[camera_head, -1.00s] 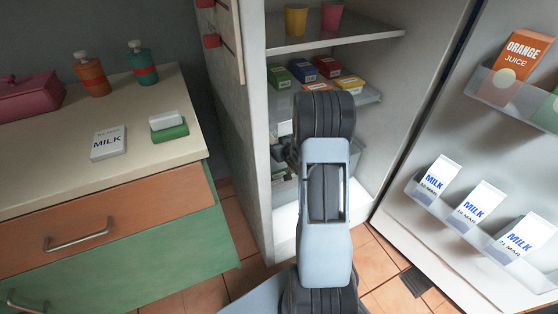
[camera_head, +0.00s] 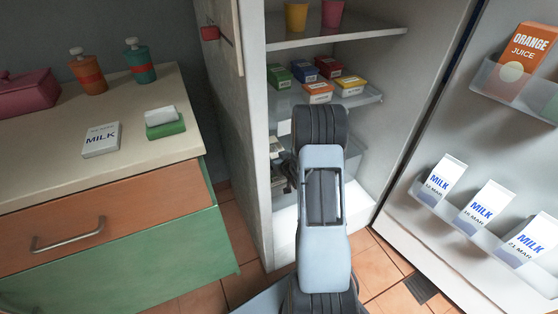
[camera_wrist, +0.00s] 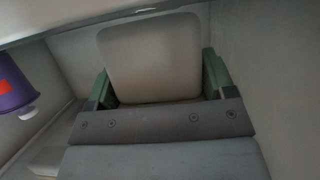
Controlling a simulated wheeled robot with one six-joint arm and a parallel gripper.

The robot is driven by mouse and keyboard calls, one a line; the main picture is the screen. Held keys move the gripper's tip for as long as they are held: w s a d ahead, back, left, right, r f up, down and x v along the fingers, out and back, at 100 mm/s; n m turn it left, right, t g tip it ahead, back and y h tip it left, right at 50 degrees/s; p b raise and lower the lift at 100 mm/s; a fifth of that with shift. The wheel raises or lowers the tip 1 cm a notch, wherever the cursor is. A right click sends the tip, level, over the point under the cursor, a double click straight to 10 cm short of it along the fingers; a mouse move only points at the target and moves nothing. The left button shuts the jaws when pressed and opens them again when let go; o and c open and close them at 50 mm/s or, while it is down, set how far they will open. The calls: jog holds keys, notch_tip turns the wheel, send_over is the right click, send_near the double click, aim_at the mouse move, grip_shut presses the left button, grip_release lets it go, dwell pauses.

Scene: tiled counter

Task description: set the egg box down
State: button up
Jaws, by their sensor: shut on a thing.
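The egg box (camera_wrist: 150,55) appears in the wrist view as a plain grey-beige block with rounded corners. My gripper (camera_wrist: 158,82) is shut on it, with a green-sided finger at its left and right sides. In the head view my own arm reaches into the lower part of the open fridge (camera_head: 232,150) and hides the gripper and the egg box. I cannot tell whether the box touches a surface below it.
In the wrist view a purple container (camera_wrist: 14,88) is close on the left, and a pale wall is on the right. Several small cartons (camera_head: 318,92) sit on the shelf above my arm. Milk cartons (camera_head: 484,206) stand in the open door's rack.

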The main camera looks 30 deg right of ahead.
jog(key=o, duration=0.7)
jog(key=shift+f, duration=0.2)
jog(key=o, duration=0.5)
jog(key=shift+c, duration=0.2)
jog(key=shift+r, duration=0.1)
jog(key=shift+r, duration=0.1)
jog(key=shift+s+r, duration=0.15)
jog(key=shift+s, duration=0.1)
jog(key=p+v, duration=0.3)
jog(key=v, duration=0.8)
jog(key=shift+s, duration=0.25)
